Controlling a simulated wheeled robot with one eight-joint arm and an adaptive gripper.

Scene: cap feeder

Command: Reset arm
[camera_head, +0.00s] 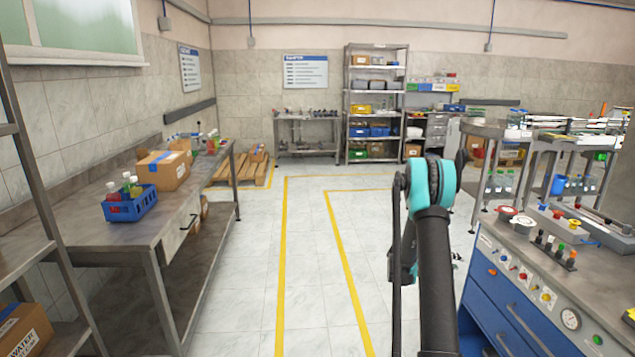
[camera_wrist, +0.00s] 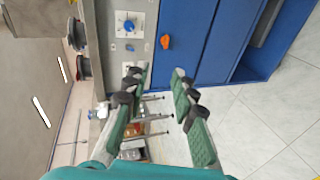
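My gripper (camera_wrist: 162,76) is open in the wrist view, its two green padded fingers apart. Nothing is held between them; distant furniture and a blue cabinet (camera_wrist: 210,40) show behind. The wrist view is turned sideways, with the floor on the right. In the head view my arm (camera_head: 436,260) rises upright at right of centre, with a teal joint at its top. The gripper itself cannot be made out in the head view.
The blue workstation (camera_head: 515,315) with knobs and a gauge stands close at right. A steel table (camera_head: 85,243) at left bears a blue crate (camera_head: 130,207) and a cardboard box (camera_head: 163,171). Shelves (camera_head: 375,100) stand at the back. The yellow-lined floor (camera_head: 308,270) between is clear.

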